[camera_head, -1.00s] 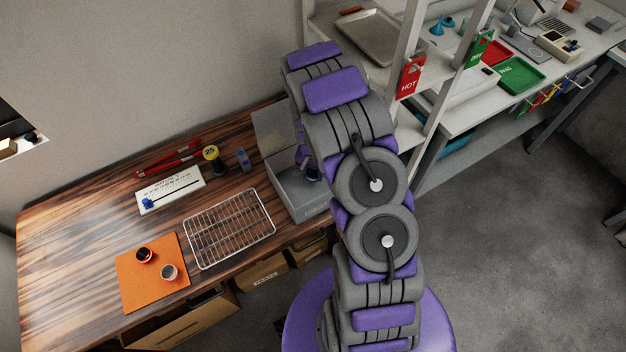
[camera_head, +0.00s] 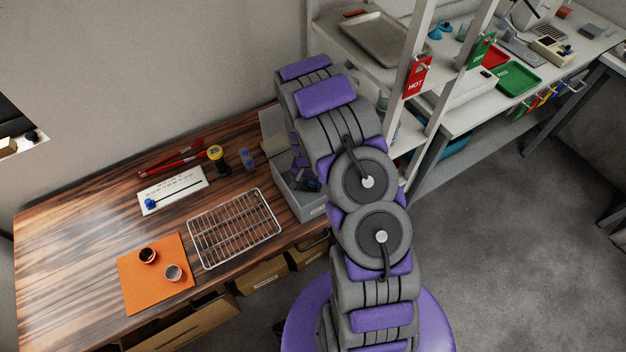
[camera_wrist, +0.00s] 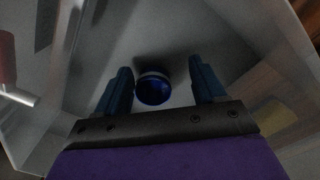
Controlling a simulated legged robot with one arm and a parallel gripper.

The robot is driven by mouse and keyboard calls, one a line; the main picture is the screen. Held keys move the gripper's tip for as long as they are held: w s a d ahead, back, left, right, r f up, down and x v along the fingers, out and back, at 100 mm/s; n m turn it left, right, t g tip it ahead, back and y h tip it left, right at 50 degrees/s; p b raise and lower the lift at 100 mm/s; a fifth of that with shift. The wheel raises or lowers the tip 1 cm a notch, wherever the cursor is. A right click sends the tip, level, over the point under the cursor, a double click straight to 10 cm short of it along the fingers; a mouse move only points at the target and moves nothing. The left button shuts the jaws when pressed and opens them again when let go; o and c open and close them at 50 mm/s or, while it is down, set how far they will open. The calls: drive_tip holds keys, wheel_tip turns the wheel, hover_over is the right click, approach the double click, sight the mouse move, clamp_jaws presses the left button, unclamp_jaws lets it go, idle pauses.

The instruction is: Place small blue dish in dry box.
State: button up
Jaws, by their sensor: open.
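The small blue dish (camera_wrist: 153,92) sits on the pale floor of the grey box in the wrist view. The dry box (camera_head: 308,210) is a grey open container at the right end of the wooden bench, partly hidden by my arm in the head view. My gripper (camera_wrist: 159,74) is open inside the box, with one dark blue finger on each side of the dish. A gap shows between each finger and the dish, so it is not gripped. In the head view my arm mostly hides the gripper and dish.
A wire rack (camera_head: 235,230) lies left of the box. An orange mat (camera_head: 150,295) with two small cups is farther left. Red tongs (camera_head: 172,163), a white slider board (camera_head: 173,190) and a yellow-topped jar (camera_head: 216,157) stand behind. A shelf post (camera_head: 422,60) rises close to my arm.

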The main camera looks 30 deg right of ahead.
drive_tip(key=shift+a, duration=0.2)
drive_tip(key=shift+w+d+r, duration=0.1)
drive_tip(key=shift+d+r, duration=0.1)
drive_tip(key=shift+d, duration=0.15)
drive_tip(key=d+r, duration=0.2)
drive_tip(key=shift+d+r+p, duration=0.1)
drive_tip(key=shift+r+p, duration=0.2)
drive_tip(key=shift+p, duration=0.05)
wheel_tip(320, 180, up, 8)
drive_tip(key=a+p, duration=0.1)
drive_tip(key=a, duration=0.2)
wheel_tip(320, 180, up, 12)
drive_tip(key=n, duration=0.2)
hover_over(308, 189)
drive_tip(key=s+a, duration=0.2)
drive_tip(key=s, duration=0.3)
drive_tip(key=s+a+r+n, duration=0.2)
drive_tip(key=s+a+r, duration=0.5)
drive_tip(key=s+r, duration=0.15)
drive_tip(key=s+a+r+n+g, duration=0.1)
drive_tip(key=s+r+n, duration=0.1)
drive_tip(key=s, duration=0.7)
drive_tip(key=s+a+r+n, duration=0.1)
drive_tip(key=s+r, duration=0.3)
drive_tip(key=s, duration=0.6)
drive_tip(key=shift+a+r+n+g, duration=0.3)
drive_tip(key=shift+n+g, duration=0.1)
drive_tip(key=shift+n, duration=0.4)
